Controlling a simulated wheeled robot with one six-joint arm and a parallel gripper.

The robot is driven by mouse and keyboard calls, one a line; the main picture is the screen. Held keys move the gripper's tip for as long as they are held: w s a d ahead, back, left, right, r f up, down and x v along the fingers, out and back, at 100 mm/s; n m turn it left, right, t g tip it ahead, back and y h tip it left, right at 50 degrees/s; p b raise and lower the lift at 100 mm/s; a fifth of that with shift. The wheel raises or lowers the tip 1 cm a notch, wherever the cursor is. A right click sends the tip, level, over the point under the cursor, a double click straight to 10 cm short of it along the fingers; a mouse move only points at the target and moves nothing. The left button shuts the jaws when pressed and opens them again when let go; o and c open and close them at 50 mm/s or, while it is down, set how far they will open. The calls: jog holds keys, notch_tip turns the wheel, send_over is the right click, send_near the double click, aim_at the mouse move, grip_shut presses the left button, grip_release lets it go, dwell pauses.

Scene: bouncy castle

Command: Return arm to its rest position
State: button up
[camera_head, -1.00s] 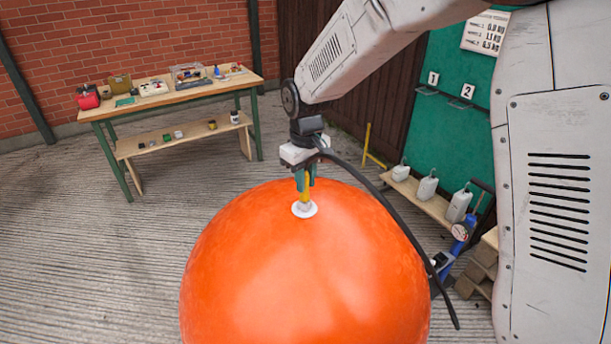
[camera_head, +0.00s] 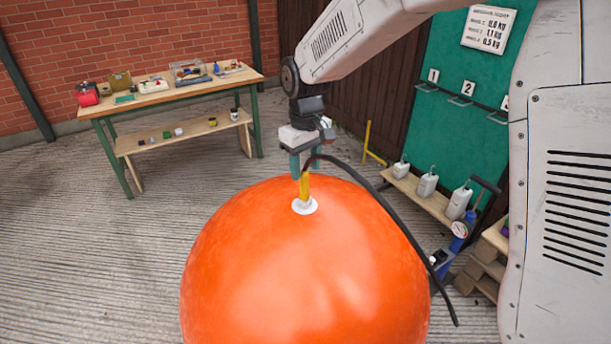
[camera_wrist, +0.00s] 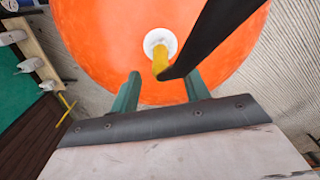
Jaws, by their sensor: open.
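My gripper (camera_head: 310,167) is open and empty, just above and beside the yellow nozzle (camera_head: 304,187) on top of the big orange ball (camera_head: 300,270). The nozzle sits upright in the ball's white valve (camera_head: 305,206), and a black hose (camera_head: 390,224) runs from it down to the right. In the wrist view, the two green fingers (camera_wrist: 160,92) stand apart. The nozzle (camera_wrist: 160,60) and the valve lie beyond the fingertips, not between them. My arm reaches in from the upper right.
A workbench (camera_head: 178,98) with small items stands at the back left. At the right are a low shelf (camera_head: 420,196) with white jugs, a blue pump (camera_head: 460,232) with a gauge, and a green board (camera_head: 452,110). Floor at the left is clear.

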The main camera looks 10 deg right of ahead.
notch_tip(320, 180, up, 3)
jog(key=shift+r, duration=0.15)
jog(key=shift+s+d, duration=0.15)
jog(key=shift+s, duration=0.2)
jog(key=s+d+r+m, duration=0.2)
jog(key=s+d, duration=0.4)
jog(key=s, duration=0.4)
jog(key=s+d+r+m+t, duration=0.1)
jog(key=s+d, duration=0.4)
jog(key=s, duration=0.6)
jog(key=s+d+r+m, duration=0.3)
jog(key=s+d, duration=0.3)
jog(key=s, duration=0.4)
jog(key=shift+s+d+r+m, duration=0.25)
jog(key=shift+d+r+m, duration=0.15)
jog(key=shift+r, duration=0.35)
jog(key=shift+c, duration=0.3)
